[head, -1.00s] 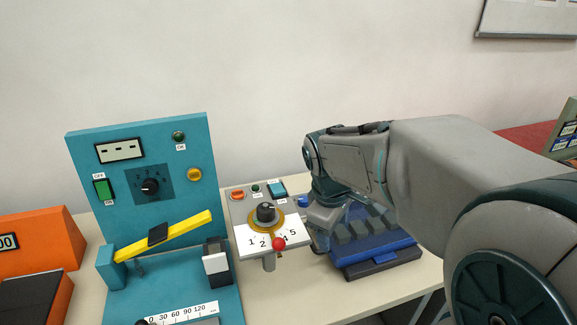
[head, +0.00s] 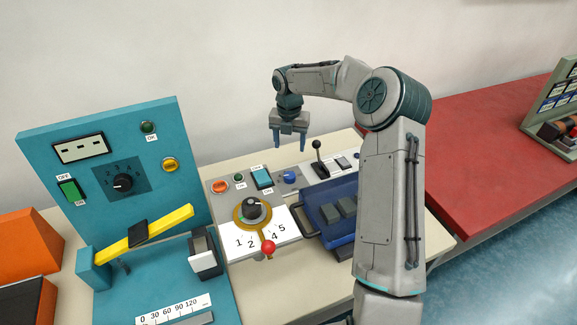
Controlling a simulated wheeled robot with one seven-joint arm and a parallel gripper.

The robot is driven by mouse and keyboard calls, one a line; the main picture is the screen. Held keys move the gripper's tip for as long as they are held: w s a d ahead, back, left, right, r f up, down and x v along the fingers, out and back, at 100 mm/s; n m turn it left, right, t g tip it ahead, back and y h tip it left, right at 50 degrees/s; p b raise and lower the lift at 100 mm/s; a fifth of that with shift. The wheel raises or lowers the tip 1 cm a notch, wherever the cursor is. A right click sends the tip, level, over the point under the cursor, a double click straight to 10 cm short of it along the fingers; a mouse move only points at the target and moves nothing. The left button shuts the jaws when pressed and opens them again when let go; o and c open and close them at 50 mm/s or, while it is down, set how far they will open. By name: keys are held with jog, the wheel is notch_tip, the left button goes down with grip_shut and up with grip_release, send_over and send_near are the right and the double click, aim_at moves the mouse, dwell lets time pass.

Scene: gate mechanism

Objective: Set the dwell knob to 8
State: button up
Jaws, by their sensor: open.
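My gripper (head: 290,143) hangs fingers down, open and empty. It is well to the right of this knob, above the back of the neighbouring grey box, touching nothing that I can see.
A yellow bar (head: 165,225) slants up before the panel, beside a black-and-white block (head: 204,253). The grey box holds another black knob (head: 251,208), a red-ball lever (head: 268,248) and a blue knob (head: 290,177). A black lever (head: 317,157) and blue tray (head: 330,215) are right.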

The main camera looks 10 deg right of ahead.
aim_at(290, 174)
jog(key=shift+n, duration=0.3)
jog(key=f, duration=0.4)
jog(key=f+p, duration=0.1)
jog(key=f, duration=0.4)
jog(key=f+p, duration=0.1)
jog(key=f, duration=0.4)
jog(key=shift+w+d+f, duration=0.1)
jog(key=shift+w+f, duration=0.05)
jog(key=shift+w, duration=0.25)
jog(key=c, duration=1)
